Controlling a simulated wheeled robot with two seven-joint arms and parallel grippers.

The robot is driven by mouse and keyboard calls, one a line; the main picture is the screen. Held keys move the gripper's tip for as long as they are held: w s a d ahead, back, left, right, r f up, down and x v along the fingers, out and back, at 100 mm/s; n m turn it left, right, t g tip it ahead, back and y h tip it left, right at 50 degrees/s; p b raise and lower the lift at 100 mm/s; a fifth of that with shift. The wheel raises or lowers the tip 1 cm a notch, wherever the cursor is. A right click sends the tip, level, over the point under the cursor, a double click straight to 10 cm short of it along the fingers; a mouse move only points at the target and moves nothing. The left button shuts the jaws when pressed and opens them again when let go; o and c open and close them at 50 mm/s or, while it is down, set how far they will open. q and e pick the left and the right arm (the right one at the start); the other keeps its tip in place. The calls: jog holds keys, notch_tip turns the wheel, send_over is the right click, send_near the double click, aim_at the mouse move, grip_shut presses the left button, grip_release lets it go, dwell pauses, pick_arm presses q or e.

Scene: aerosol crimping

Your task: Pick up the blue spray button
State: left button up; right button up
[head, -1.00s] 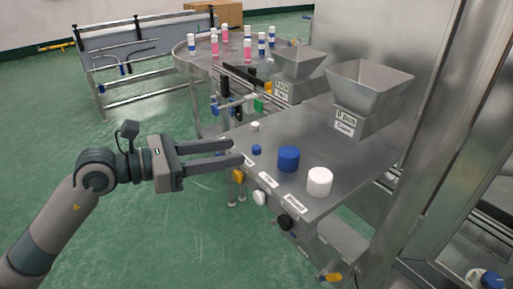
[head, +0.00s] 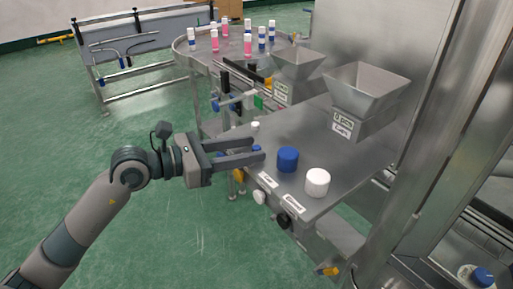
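The small blue spray button (head: 256,148) stands on the metal table near its left edge, partly hidden by my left gripper. My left gripper (head: 258,149) reaches in from the left, its two fingers apart, with the button between or just at the fingertips. Whether a finger touches it I cannot tell. My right gripper is not in view.
A larger blue cap (head: 287,160) stands just right of the fingertips, and a white cap (head: 317,183) stands nearer the front. A small white button (head: 255,126) is behind the fingers. Metal hoppers (head: 362,95) stand at the back. Several bottles stand on the round table (head: 202,56).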

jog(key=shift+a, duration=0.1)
pick_arm(q)
grip_shut()
jog(key=shift+r, duration=0.15)
